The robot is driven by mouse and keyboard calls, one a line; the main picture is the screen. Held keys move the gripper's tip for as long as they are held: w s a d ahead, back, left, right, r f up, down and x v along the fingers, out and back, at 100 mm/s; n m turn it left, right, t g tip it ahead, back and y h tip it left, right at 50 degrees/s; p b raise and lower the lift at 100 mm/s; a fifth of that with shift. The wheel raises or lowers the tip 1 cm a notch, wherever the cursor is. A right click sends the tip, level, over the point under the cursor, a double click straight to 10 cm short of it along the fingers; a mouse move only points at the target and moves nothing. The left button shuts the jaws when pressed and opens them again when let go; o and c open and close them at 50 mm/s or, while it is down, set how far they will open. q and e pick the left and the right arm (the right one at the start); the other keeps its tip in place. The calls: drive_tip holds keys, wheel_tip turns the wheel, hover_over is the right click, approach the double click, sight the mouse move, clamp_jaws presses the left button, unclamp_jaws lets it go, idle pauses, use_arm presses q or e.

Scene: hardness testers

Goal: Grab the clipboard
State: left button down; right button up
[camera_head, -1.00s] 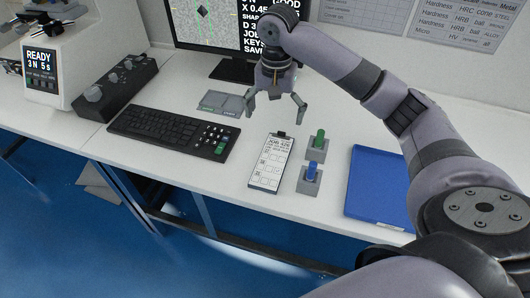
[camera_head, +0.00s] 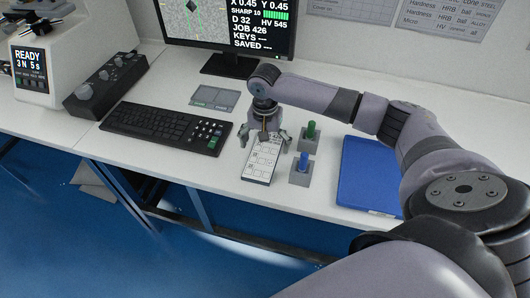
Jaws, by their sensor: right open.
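The clipboard (camera_head: 261,164) is a small white sheet with printed boxes on a dark-edged board. It lies flat on the white table, between the keyboard and two small stands. Its top end with the clip is partly hidden by my right gripper. My right gripper (camera_head: 264,142) points down over the top end of the clipboard, with its fingers spread to either side and open. My left gripper is not in view.
A black keyboard (camera_head: 160,126) lies to the left. A blue tray (camera_head: 368,178) lies farther right. A grey pad (camera_head: 215,97) and a monitor (camera_head: 228,22) are behind.

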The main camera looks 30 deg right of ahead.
wheel_tip(320, 180, down, 2)
drive_tip(key=shift+f, duration=0.1)
drive_tip(key=c, duration=1.4)
